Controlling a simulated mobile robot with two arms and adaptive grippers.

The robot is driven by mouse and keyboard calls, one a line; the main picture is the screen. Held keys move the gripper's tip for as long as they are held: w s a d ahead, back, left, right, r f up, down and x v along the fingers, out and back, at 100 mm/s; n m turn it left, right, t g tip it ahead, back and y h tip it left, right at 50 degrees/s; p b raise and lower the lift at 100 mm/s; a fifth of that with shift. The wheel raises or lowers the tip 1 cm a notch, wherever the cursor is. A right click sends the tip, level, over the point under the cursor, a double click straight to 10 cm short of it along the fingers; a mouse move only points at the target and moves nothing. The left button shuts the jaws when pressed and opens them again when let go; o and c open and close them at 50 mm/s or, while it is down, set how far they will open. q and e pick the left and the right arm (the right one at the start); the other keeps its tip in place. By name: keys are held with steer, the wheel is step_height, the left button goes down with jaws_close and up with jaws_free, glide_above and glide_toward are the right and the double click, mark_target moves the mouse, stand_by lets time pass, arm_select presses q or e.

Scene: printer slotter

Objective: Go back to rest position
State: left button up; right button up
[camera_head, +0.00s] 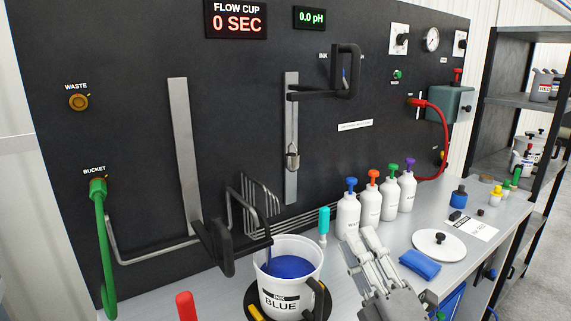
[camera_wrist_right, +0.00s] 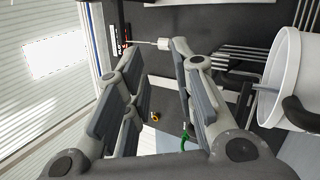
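My right gripper (camera_head: 358,240) is in the lower middle of the head view, over the bench and right of the bucket. Its fingers point up and away, toward the white bottles. In the right wrist view its two fingers (camera_wrist_right: 150,60) stand apart with nothing between them, so it is open and empty. My left gripper is not in view. The white bucket (camera_head: 297,270), labelled INK BLUE, holds blue ink and stands at the lower middle. The bucket also shows at the right edge of the right wrist view (camera_wrist_right: 302,70).
Several white bottles (camera_head: 347,212) with coloured tops stand just beyond my right gripper. A blue cloth (camera_head: 420,264) and a white lid (camera_head: 439,246) lie right of it. A black-handled metal arm (camera_head: 222,248) reaches out left of the bucket. A green hose (camera_head: 106,250) hangs far left.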

steer(key=s+d+f+m+g+h, duration=0.2)
steer(key=d+f+m+g+h, duration=0.3)
steer(key=f+m, duration=0.45)
steer(key=s+d+f+m+g+h, duration=0.25)
steer(key=d+f+m+h, duration=0.4)
steer(key=f, duration=0.55)
steer(key=s+a+f+m+g+y, duration=0.1)
steer(key=s+a+f+m+g, duration=0.15)
steer(key=s+f+g, duration=0.65)
steer(key=s+a+f+m+g+y, duration=0.1)
steer(key=s+f+m+g+y, duration=0.15)
steer(key=s+f, duration=0.7)
step_height(320, 180, down, 21)
steer(key=s+p, duration=0.2)
steer(key=s, duration=0.1)
steer(key=s+d+f+g+h+p, duration=0.1)
steer(key=s+d+f+g, duration=0.1)
steer(key=s+f, duration=1.3)
steer(key=shift+s+d+p, duration=0.35)
steer(key=shift+s+d, duration=0.15)
steer(key=shift+s, duration=0.55)
